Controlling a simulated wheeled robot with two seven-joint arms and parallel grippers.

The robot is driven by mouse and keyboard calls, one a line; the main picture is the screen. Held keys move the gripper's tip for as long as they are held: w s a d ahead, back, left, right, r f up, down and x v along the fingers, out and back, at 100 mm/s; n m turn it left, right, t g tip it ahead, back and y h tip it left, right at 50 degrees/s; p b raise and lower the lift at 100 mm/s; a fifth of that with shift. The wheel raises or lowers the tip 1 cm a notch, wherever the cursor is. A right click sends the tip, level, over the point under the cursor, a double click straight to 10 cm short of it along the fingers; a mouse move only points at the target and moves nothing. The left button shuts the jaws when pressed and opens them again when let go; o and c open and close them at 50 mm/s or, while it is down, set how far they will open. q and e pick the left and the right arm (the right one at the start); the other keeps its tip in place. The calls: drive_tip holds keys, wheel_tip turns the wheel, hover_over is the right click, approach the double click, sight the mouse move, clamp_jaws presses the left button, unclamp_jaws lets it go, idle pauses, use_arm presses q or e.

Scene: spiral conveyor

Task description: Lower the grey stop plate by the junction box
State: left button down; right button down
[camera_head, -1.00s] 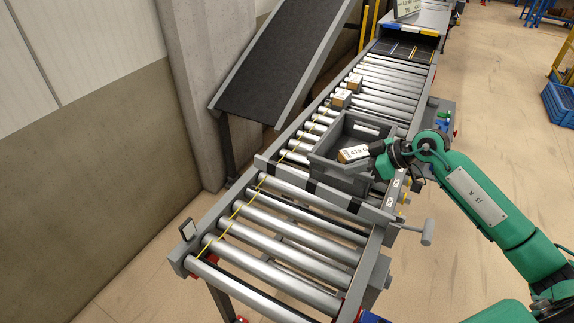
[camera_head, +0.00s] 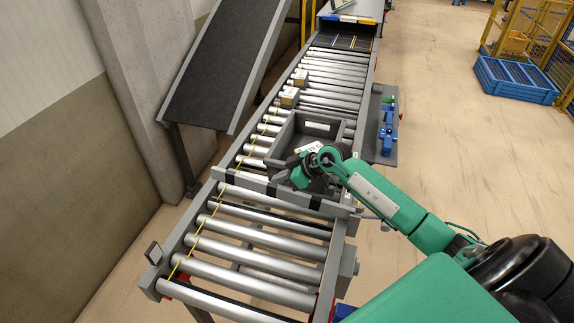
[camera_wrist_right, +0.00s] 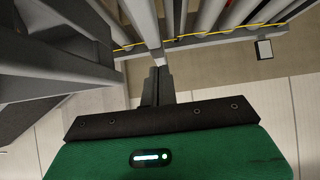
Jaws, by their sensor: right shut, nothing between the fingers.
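A grey box on the right side rail (camera_head: 348,260) looks like the junction box. My right gripper (camera_head: 298,178) is over the near part of the tote, close to the plate. In the right wrist view its fingers (camera_wrist_right: 157,88) are shut and empty. Whether they touch the plate cannot be told. My left gripper is not in view.
A carton with a white label (camera_head: 310,147) shows in the tote beside my wrist. A dark sloping belt (camera_head: 222,65) and concrete pillar (camera_head: 135,80) stand left. The near rollers (camera_head: 245,260) are bare.

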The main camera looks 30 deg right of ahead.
sight(279, 188)
drive_tip(key=shift+a+f, duration=0.1)
drive_tip(key=shift+f, duration=0.65)
drive_tip(key=shift+w+a+f+p, duration=0.15)
drive_tip(key=shift+f+p, duration=0.05)
drive_tip(key=shift+f, duration=0.55)
drive_tip(key=shift+w+a+f+p, duration=0.1)
drive_tip(key=shift+w+f+p, duration=0.1)
drive_tip(key=shift+f, duration=0.5)
drive_tip(key=shift+s, duration=0.15)
drive_tip(key=shift+f, duration=0.1)
